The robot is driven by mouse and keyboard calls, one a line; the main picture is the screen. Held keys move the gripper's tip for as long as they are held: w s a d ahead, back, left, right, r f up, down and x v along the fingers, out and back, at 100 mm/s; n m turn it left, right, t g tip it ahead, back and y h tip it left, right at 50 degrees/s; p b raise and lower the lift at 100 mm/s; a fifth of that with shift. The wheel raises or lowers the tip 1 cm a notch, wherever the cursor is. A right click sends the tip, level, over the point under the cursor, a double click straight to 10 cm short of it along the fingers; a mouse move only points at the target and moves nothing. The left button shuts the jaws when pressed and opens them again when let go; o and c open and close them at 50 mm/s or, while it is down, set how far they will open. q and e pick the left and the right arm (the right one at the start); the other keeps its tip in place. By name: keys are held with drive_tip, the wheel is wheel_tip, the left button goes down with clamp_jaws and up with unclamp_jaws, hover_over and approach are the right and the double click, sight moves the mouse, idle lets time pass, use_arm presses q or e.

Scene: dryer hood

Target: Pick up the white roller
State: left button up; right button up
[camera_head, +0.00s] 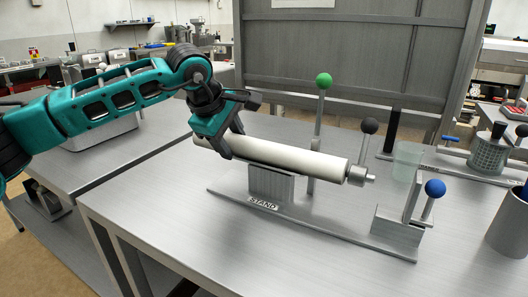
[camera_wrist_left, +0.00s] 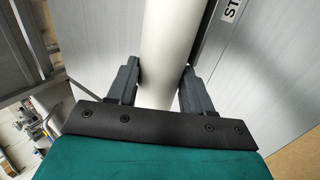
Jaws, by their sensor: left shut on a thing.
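The white roller (camera_head: 290,158) is a long pale cylinder with a metal shaft at its right end. It lies across the upright block of a metal stand (camera_head: 271,184) labelled STAND; I cannot tell whether it touches the block. My left gripper (camera_head: 228,143) is shut on the roller near its left end, with one finger on each side. In the left wrist view the roller (camera_wrist_left: 171,45) runs between the two dark fingers (camera_wrist_left: 160,88). The far finger is partly hidden by the roller in the head view. My right gripper is not in view.
A green-knobbed post (camera_head: 323,82), a black-knobbed lever (camera_head: 369,127) and a blue-knobbed lever (camera_head: 434,188) stand around the roller's right part. A translucent cup (camera_head: 407,161) and a grey cylinder (camera_head: 508,225) are farther right. The table's front left (camera_head: 165,215) is clear.

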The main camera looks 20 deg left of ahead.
use_arm(q)
drive_tip(key=shift+r, duration=0.1)
clamp_jaws()
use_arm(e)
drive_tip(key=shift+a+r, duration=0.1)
use_arm(q)
drive_tip(key=shift+r, duration=0.15)
